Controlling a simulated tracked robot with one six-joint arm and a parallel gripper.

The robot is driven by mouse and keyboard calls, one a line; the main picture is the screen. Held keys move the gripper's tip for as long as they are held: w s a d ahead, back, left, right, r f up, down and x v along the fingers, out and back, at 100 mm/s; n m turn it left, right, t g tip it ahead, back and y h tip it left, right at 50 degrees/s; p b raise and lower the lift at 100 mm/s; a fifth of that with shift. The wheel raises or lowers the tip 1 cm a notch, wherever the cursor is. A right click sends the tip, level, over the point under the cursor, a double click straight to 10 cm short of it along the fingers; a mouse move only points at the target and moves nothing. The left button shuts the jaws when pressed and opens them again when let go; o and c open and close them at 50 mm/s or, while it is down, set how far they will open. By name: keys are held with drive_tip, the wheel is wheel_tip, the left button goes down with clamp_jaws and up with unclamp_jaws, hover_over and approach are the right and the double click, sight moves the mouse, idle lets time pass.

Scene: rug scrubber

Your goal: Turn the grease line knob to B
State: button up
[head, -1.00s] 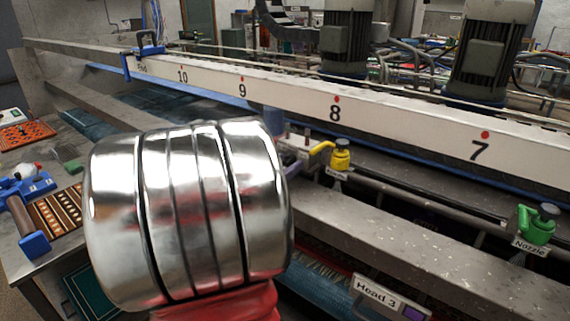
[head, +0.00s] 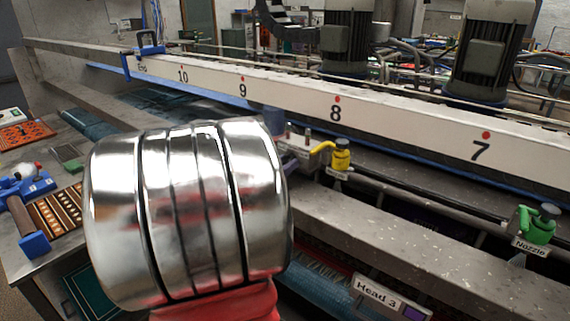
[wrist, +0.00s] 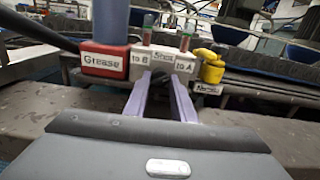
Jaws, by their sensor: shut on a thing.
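In the wrist view, the grease valve block (wrist: 160,59) carries the labels "to B" at left, "Shut" in the middle and "to A" at right. A red collar labelled "Grease" (wrist: 103,60) sits at its left. My gripper (wrist: 160,80) has its two purple fingers on either side of the small dark knob (wrist: 160,73) under "Shut", shut on it. The fingers hide most of the knob, so I cannot tell where it points. In the head view my silver wrist link covers most of the gripper; the valve block (head: 301,140) shows just past it.
A yellow valve (head: 341,155) stands close to the right of the block. A green nozzle valve (head: 537,224) is farther right. A long white numbered beam (head: 400,115) runs behind. A bench with small tools and trays (head: 62,225) is at left.

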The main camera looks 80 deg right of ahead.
drive_tip(key=shift+s, duration=0.25)
drive_tip(key=shift+n, duration=0.6)
drive_tip(key=o, duration=1)
drive_tip(key=shift+w+a, duration=0.15)
drive_tip(key=shift+w+a, duration=0.35)
drive_tip(key=shift+a, duration=0.2)
drive_tip(key=shift+v, duration=6.1)
